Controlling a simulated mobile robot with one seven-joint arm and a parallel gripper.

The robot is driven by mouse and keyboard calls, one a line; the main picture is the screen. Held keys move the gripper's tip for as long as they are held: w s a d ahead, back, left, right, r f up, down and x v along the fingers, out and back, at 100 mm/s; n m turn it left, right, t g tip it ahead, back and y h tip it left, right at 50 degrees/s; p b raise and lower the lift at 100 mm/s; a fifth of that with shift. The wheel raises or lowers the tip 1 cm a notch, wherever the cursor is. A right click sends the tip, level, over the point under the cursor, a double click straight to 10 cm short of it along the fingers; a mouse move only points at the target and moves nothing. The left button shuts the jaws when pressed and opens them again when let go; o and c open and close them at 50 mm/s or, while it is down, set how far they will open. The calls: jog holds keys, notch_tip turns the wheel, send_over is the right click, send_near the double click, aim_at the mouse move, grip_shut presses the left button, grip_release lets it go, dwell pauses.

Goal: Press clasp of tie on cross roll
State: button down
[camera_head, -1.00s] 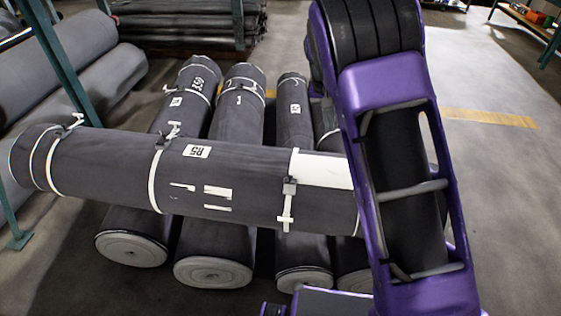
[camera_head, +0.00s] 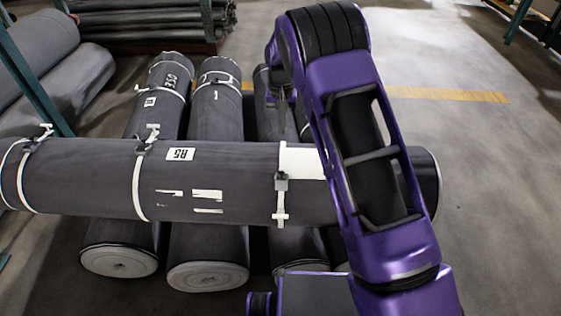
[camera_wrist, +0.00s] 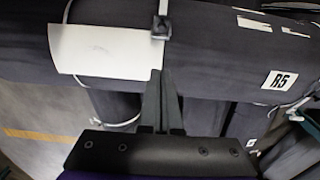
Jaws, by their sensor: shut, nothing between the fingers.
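The dark grey cross roll (camera_head: 90,185) with an R5 label lies across several other rolls. A white tie with a dark clasp (camera_head: 281,183) circles it beside a white patch; this clasp also shows in the wrist view (camera_wrist: 162,28). Two more ties with raised white clasps sit further left, one near the label (camera_head: 149,138) and one near the left end (camera_head: 43,134). My gripper (camera_head: 284,118) is shut and empty, above the far side of the cross roll. In the wrist view its closed fingertips (camera_wrist: 161,75) point toward the dark clasp, with a visible gap between.
The supporting rolls (camera_head: 208,270) lie side by side on the floor under the cross roll. A rack with a teal post (camera_head: 32,78) and more rolls stands at the left. Stacked dark rolls (camera_head: 150,22) lie at the back. The floor at the right is clear.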

jog(key=shift+f, duration=0.1)
send_over(281, 177)
jog(key=w, duration=0.3)
jog(key=f, duration=0.6)
jog(key=f+b, duration=0.1)
jog(key=f, duration=0.4)
jog(key=shift+w+f, duration=0.2)
jog(key=shift+f, duration=0.15)
jog(key=shift+s+f, duration=0.45)
jog(key=shift+f, duration=0.05)
